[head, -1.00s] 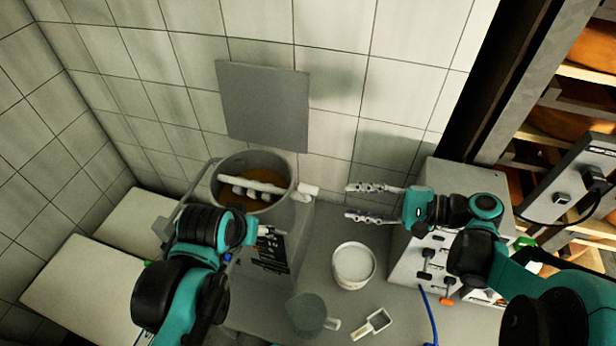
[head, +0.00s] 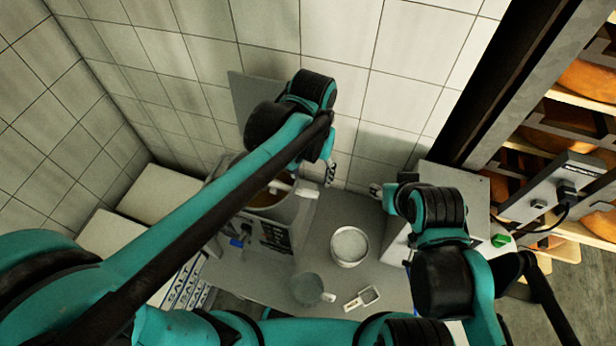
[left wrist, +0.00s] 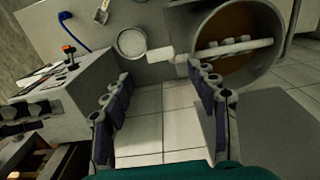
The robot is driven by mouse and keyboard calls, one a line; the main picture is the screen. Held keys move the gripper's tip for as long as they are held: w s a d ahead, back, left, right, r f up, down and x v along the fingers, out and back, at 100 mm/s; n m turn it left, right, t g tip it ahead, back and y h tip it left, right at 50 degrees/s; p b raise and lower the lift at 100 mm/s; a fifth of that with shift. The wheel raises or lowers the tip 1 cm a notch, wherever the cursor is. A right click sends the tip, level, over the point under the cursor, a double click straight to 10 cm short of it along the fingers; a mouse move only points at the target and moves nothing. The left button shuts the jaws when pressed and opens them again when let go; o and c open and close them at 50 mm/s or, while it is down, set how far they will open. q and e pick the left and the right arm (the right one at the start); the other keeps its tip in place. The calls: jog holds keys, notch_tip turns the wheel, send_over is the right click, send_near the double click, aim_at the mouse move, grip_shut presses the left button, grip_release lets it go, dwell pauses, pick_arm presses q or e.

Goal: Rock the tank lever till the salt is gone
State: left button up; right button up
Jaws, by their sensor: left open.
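The grey round tank (head: 275,208) holds brown liquid; my left arm partly hides it in the head view. Its white lever (head: 305,190) lies across the mouth, with the handle sticking out to the right. In the left wrist view the tank (left wrist: 272,78) is at upper right, and the lever handle (left wrist: 160,56) lies just beyond and between my left fingertips. My left gripper (head: 331,172) is open and empty. My right gripper (head: 377,190) is by the grey box, largely hidden by its arm; its fingers look apart at the left wrist view's left edge. I cannot make out salt in the tank.
A white tub (head: 350,246) with white contents, a grey-green jug (head: 306,289) and a scoop (head: 362,298) stand on the bench. A control box (head: 455,180) is right. Bags marked SALT (head: 185,285) lie low left. Cheese shelves (head: 580,120) are far right.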

aim_at(310, 192)
pick_arm(q)
notch_tip(310, 192, down, 8)
jog(key=shift+a+r+b, duration=0.1)
jog(key=shift+r+b, duration=0.1)
jog(key=shift+b, duration=0.15)
grip_shut()
